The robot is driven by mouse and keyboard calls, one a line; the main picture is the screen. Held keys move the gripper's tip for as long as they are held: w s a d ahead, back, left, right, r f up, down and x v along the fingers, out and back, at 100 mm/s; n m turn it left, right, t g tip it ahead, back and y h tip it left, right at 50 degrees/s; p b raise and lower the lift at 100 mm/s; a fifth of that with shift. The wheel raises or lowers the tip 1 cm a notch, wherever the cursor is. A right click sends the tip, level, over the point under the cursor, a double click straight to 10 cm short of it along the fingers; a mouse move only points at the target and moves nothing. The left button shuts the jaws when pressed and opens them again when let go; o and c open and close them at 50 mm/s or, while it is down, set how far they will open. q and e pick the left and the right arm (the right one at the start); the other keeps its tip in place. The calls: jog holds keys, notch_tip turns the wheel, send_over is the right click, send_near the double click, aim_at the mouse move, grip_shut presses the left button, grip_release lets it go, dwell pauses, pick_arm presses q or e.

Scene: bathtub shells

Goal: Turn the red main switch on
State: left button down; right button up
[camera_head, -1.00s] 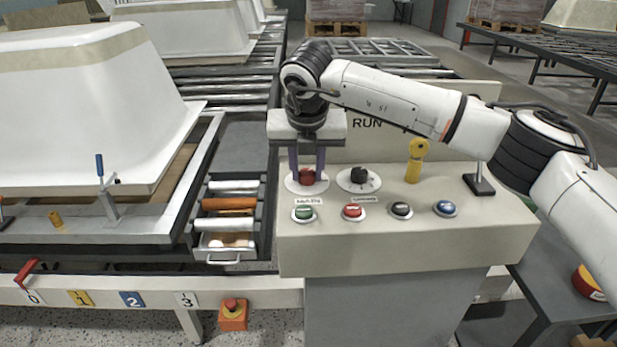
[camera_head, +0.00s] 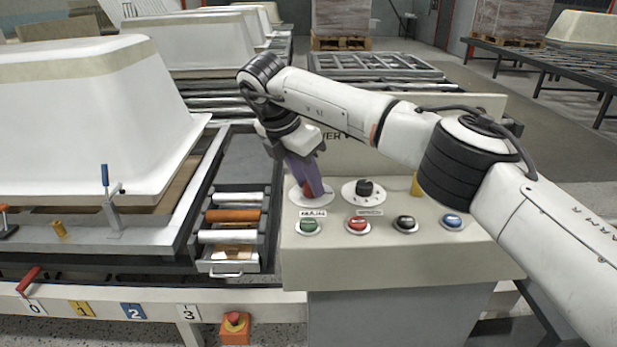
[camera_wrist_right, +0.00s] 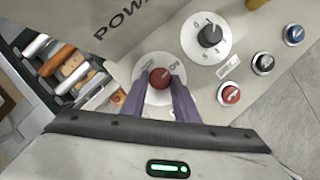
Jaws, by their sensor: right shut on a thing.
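The red main switch (camera_wrist_right: 160,78) is a round red knob on a white disc at the left of the control panel. In the head view its red edge (camera_head: 307,187) shows beside the fingers. My right gripper (camera_head: 314,192) comes down on it tilted, its purple fingers shut on the knob. In the right wrist view the fingers (camera_wrist_right: 160,88) stand on both sides of the knob, and the disc appears turned, with "ON" lettering right of the knob. My left gripper is not in view.
A black selector knob (camera_head: 364,189) sits right of the switch. Green (camera_head: 310,226), red (camera_head: 358,224), black (camera_head: 405,223) and blue (camera_head: 452,221) buttons line the front. A yellow part (camera_head: 415,184) is half hidden by my arm. White tubs (camera_head: 90,110) stand at left.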

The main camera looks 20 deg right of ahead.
jog(key=shift+w+r+m, duration=0.1)
jog(key=shift+m, duration=0.3)
jog(key=o, duration=1.1)
jog(key=shift+c, duration=0.2)
jog(key=v, duration=1)
jog(key=shift+p, duration=0.3)
jog(key=shift+a, duration=0.1)
